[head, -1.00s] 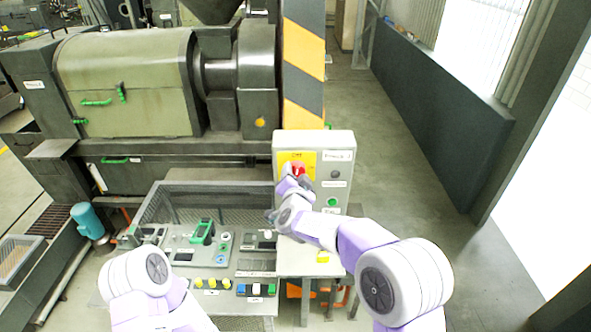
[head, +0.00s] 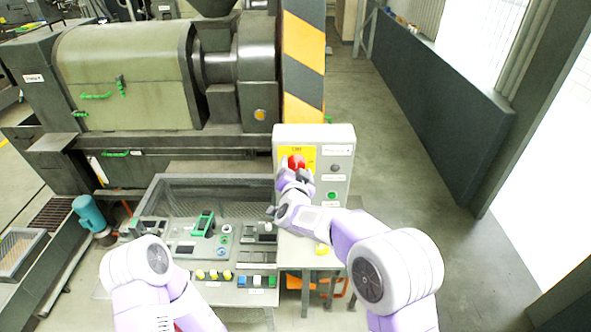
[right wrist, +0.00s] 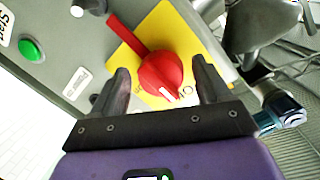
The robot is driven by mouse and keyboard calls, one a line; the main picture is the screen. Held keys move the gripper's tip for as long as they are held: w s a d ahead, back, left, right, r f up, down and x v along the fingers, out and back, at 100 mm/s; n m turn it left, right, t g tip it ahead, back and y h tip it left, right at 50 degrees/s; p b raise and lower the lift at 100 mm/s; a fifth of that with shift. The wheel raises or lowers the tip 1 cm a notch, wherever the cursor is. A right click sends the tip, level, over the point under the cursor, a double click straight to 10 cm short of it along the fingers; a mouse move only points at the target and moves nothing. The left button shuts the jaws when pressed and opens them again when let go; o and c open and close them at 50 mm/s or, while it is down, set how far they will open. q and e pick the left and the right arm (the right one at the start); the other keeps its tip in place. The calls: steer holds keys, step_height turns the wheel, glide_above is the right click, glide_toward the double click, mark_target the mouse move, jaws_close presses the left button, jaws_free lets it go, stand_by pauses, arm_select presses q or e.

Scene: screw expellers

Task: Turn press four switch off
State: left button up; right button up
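The red rotary switch (right wrist: 160,72) sits on a yellow plate (right wrist: 186,40) on the front of a grey control box. In the head view the red switch (head: 297,161) shows at the upper left of the box (head: 343,142), just beyond my right gripper. My right gripper (right wrist: 163,85) is open in the right wrist view, with its two dark fingers apart on either side of the switch knob. Whether the fingers touch the knob cannot be told. My left arm (head: 140,265) is at the lower left of the head view; its gripper is not visible.
The box also has a green button (head: 333,196) and a dark knob (head: 335,168). A striped post (head: 304,60) stands behind. Floor is clear at right.

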steer(key=shift+s, duration=0.1)
steer(key=s, duration=0.2)
steer(key=s+b, duration=0.1)
steer(key=s, duration=0.2)
steer(key=s+r, duration=0.1)
steer(key=s, duration=0.1)
steer(key=shift+s+b, duration=0.15)
steer(key=shift+b, duration=0.2)
